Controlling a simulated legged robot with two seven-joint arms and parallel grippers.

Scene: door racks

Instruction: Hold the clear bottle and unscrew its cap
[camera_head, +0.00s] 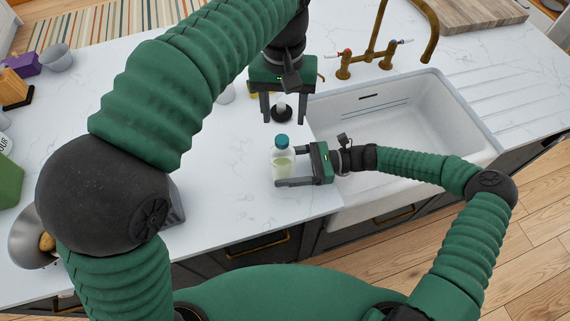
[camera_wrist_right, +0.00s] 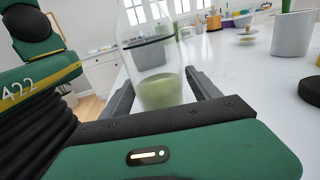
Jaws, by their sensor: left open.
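The clear bottle (camera_head: 284,164) stands upright on the counter left of the sink, with pale green liquid inside. Its teal cap (camera_head: 281,141) is on top. My right gripper (camera_head: 277,178) comes from the right at counter height, one finger on each side of the bottle. In the right wrist view the bottle (camera_wrist_right: 160,80) stands between the fingertips, its top cut off. I cannot tell whether both fingers press on it. My left gripper (camera_head: 283,122) points down, open and empty, its fingertips above the cap in the picture and apart from it.
A dark round-based dispenser (camera_head: 281,113) stands behind the bottle. The white sink (camera_head: 400,140) with a brass faucet (camera_head: 375,52) is to the right. A grey cup (camera_head: 57,57) and a purple box (camera_head: 25,64) are far left.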

